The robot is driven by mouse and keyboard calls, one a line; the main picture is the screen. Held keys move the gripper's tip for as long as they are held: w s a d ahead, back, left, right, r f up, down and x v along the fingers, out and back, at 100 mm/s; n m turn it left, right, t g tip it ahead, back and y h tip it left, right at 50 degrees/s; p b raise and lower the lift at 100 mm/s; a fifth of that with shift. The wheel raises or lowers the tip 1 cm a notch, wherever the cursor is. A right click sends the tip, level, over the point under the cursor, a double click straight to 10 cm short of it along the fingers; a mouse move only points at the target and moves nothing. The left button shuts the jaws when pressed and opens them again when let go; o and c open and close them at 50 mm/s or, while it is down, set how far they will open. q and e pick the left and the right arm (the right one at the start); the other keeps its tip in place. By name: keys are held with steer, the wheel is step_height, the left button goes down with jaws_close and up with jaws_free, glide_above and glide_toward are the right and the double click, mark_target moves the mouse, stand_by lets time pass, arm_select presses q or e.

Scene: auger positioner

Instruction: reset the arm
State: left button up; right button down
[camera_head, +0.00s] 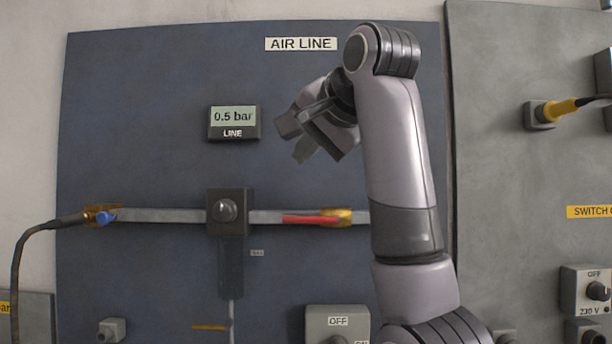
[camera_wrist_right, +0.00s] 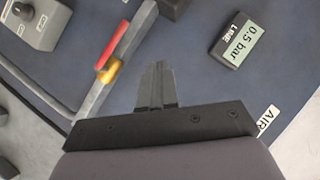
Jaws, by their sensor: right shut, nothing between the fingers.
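My right arm rises in front of the blue air line panel (camera_head: 150,160) in the head view. My right gripper (camera_head: 302,152) is raised to the right of the line display (camera_head: 233,123), with its fingers pointing down and left. In the right wrist view the gripper (camera_wrist_right: 156,70) is shut and empty, apart from the panel parts. The display reads 0.5 bar and also shows in the right wrist view (camera_wrist_right: 237,41). The red lever (camera_head: 309,219) lies along the pipe beside a brass valve (camera_head: 338,217). My left gripper is out of view.
A black regulator with a round knob (camera_head: 226,211) sits mid-pipe. A blue-handled fitting (camera_head: 105,218) with a black hose (camera_head: 30,235) is at the left. A switch box marked OFF (camera_head: 338,323) is below. A grey panel (camera_head: 500,190) stands at the right.

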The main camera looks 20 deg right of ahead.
step_height(320, 180, down, 37)
steer(key=w+d+n+g, duration=0.2)
steer(key=n+g, duration=0.2)
steer(key=s+d+f+n+g, duration=0.1)
steer(key=s+f+n, duration=0.1)
steer(key=s+f, duration=0.55)
steer(key=s+f+n+g, duration=0.15)
steer(key=s+f, duration=0.35)
steer(key=f, duration=0.6)
steer(key=s+f+n+g, duration=0.2)
steer(key=s+f, duration=0.3)
steer(key=s, duration=0.6)
steer(key=s+f+n+g, duration=0.2)
steer(key=s+f, duration=0.3)
steer(key=s, duration=0.6)
steer(key=w+a+f+t+y, duration=0.1)
steer(key=w+a+f+t, duration=0.2)
steer(key=w+f+t, duration=0.3)
step_height(320, 180, down, 3)
steer(key=shift+w+r+n+t, duration=0.1)
steer(key=shift+w+n+t, duration=0.25)
steer(key=shift+t, duration=0.3)
